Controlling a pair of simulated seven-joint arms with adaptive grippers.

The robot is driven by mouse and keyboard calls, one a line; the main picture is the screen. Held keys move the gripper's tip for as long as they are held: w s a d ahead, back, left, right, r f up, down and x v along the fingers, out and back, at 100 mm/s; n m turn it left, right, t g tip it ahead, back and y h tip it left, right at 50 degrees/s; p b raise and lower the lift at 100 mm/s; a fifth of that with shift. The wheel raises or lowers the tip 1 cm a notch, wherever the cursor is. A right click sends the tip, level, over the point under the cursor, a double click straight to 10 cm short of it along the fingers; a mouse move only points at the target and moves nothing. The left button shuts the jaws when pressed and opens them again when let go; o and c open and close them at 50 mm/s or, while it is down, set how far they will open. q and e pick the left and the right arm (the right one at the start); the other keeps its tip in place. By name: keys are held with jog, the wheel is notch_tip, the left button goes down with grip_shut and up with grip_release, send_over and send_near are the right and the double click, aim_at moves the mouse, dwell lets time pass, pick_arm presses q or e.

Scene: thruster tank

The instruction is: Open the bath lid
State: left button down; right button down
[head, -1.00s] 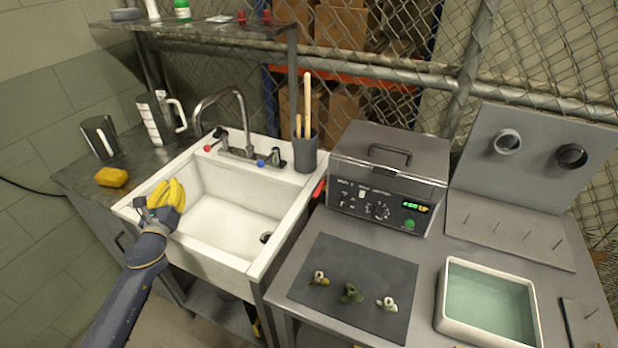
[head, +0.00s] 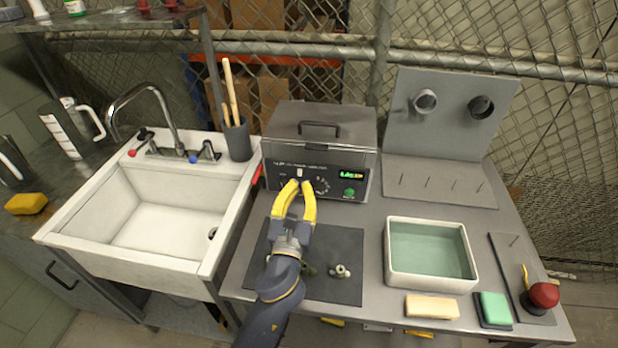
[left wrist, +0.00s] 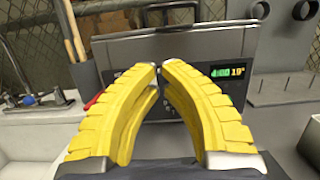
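The bath (head: 318,165) is a grey metal box on the bench with a control panel, a lit green display and a green button on its front. Its lid (head: 317,108) is down and has a dark handle (head: 319,129) on top. My left gripper (head: 298,184) has yellow fingers and is in front of the bath's panel, below the lid handle. Its fingertips are apart with nothing between them, also in the left wrist view (left wrist: 167,68). My right gripper is not in view.
A sink (head: 150,210) with a tap stands at left. A grey cup (head: 238,142) of wooden sticks stands left of the bath. A dark mat (head: 340,270) with small parts lies in front. A tray of green liquid (head: 392,270) and a pegboard stand (head: 450,110) are at right.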

aim_at(307, 151)
pick_arm(q)
jog(key=x, duration=0.9)
jog(key=shift+a, duration=0.15)
jog(key=shift+r, duration=0.15)
